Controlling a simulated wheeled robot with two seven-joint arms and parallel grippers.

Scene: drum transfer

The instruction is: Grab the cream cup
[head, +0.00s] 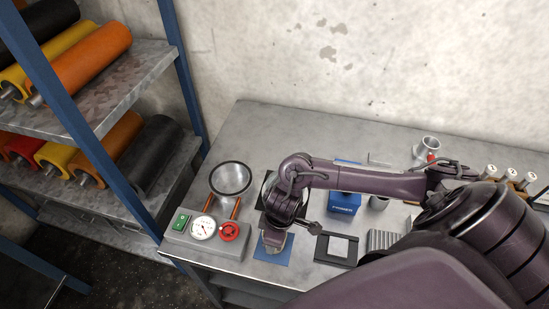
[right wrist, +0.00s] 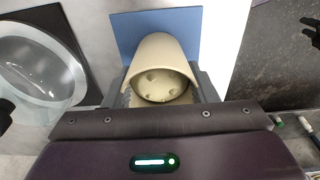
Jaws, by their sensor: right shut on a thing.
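The cream cup (right wrist: 160,62) sits between the two fingers of my right gripper (right wrist: 161,92) in the right wrist view. Its open rim faces the camera and its inside shows some round marks. My right gripper is shut on the cup's sides. In the head view my right gripper (head: 274,238) points down over a blue mat (head: 272,252) near the table's front edge, and the arm hides most of the cup. The blue mat also shows behind the cup in the right wrist view (right wrist: 190,22). I cannot tell whether the cup touches the mat. My left gripper is not in view.
A metal bowl-like drum (head: 231,180) stands just left of my right gripper, above a grey control box (head: 185,241) with a gauge and red knob. A dark square frame (head: 336,249) lies to the right. A blue box (head: 344,203) stands behind. A roller shelf (head: 110,84) is at left.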

